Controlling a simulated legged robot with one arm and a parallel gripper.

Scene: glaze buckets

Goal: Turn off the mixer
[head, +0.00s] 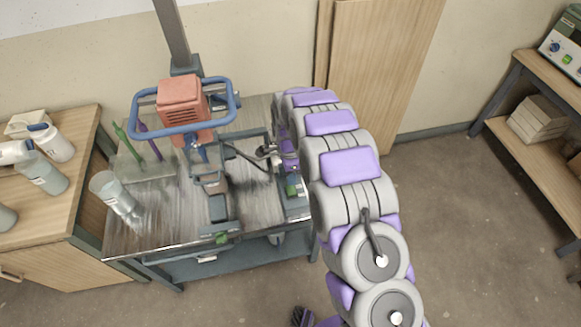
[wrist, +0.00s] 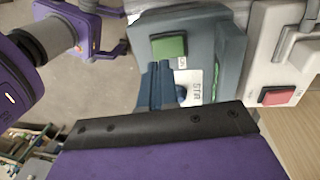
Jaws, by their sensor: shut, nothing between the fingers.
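The mixer (head: 182,100) has an orange motor housing and a blue loop handle, and stands on a metal-topped table. Its control box (head: 297,205) is at the table's right side, partly hidden by my arm. The wrist view shows a green button (wrist: 169,46) on a blue-grey box face (wrist: 217,55) with partly readable lettering. To the right, a red button (wrist: 278,96) sits on a pale grey housing (wrist: 262,62). My gripper (wrist: 165,123) is shut and empty, close in front of the box. Contact cannot be told. In the head view my arm mostly hides it.
A clear cup (head: 112,190) and upright green and purple tools (head: 133,145) stand on the table's left. A wooden bench (head: 62,225) with bottles is at the left. A wooden board (head: 380,65) leans on the wall. A shelf (head: 545,150) stands right, with free floor before it.

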